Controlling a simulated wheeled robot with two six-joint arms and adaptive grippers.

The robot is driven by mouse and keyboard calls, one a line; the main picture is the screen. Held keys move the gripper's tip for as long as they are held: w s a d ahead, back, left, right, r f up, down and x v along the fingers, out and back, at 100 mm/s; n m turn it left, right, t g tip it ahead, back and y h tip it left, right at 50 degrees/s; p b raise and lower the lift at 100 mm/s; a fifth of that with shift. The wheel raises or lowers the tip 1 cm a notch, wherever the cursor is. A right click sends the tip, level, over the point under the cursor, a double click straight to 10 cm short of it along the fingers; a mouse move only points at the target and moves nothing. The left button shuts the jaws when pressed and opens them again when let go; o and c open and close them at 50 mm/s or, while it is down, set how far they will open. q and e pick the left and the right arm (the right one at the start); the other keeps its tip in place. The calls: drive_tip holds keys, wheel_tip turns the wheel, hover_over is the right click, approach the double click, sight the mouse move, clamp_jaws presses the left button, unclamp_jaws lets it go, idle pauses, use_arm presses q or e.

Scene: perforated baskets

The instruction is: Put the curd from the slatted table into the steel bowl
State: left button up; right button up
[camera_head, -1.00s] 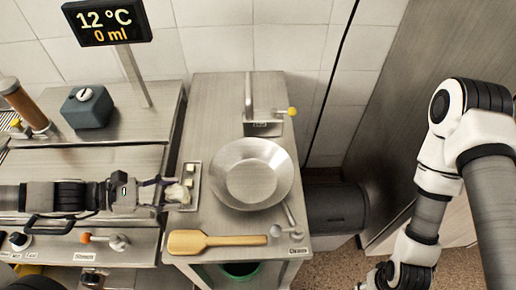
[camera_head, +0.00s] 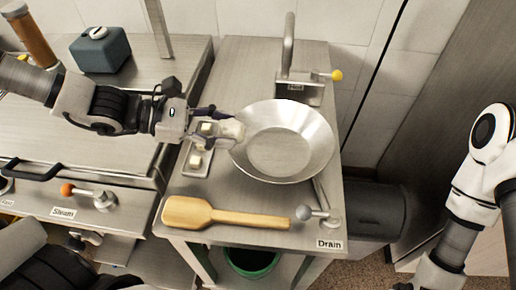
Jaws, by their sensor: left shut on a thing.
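The steel bowl (camera_head: 310,150) is wide and shallow and sits on the steel side table. My left gripper (camera_head: 226,126) reaches in from the left and is shut on a pale, whitish lump of curd (camera_head: 233,130). The curd is at the left rim of the bowl in the picture; I cannot tell whether it touches the rim. A small steel tray (camera_head: 196,165) with pale cubes lies below the gripper, partly hidden by it. My right arm shows at the right edge, but its gripper is out of view. No slatted table can be made out.
A wooden paddle (camera_head: 225,215) lies at the table's front, beside a drain lever (camera_head: 318,213). A tap (camera_head: 288,60) with a yellow knob stands behind the bowl. A grey-blue box (camera_head: 100,52) is at the back left. A green bucket (camera_head: 250,262) is below the table.

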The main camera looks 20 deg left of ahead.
use_arm(q)
drive_tip(key=w+d, duration=0.1)
drive_tip(key=d, duration=0.1)
drive_tip(key=w+d, duration=0.1)
drive_tip(key=w, duration=0.1)
drive_tip(key=w+d+b, duration=0.1)
drive_tip(key=d, duration=0.1)
drive_tip(key=shift+w+d+f, duration=0.15)
drive_tip(key=shift+d+f, duration=0.1)
drive_tip(key=shift+d, duration=0.05)
drive_tip(key=shift+w+d+f, duration=0.15)
drive_tip(key=shift+w+d, duration=0.05)
drive_tip(key=shift+d, duration=0.05)
wheel_tip(320, 180, down, 3)
drive_tip(key=shift+s+a, duration=0.1)
drive_tip(key=shift+f, duration=0.15)
drive_tip(key=shift+f+b, duration=0.2)
drive_tip(key=shift+b, duration=0.3)
drive_tip(key=shift+f+b, duration=0.4)
drive_tip(key=shift+b, duration=0.05)
drive_tip(key=o, duration=1.2)
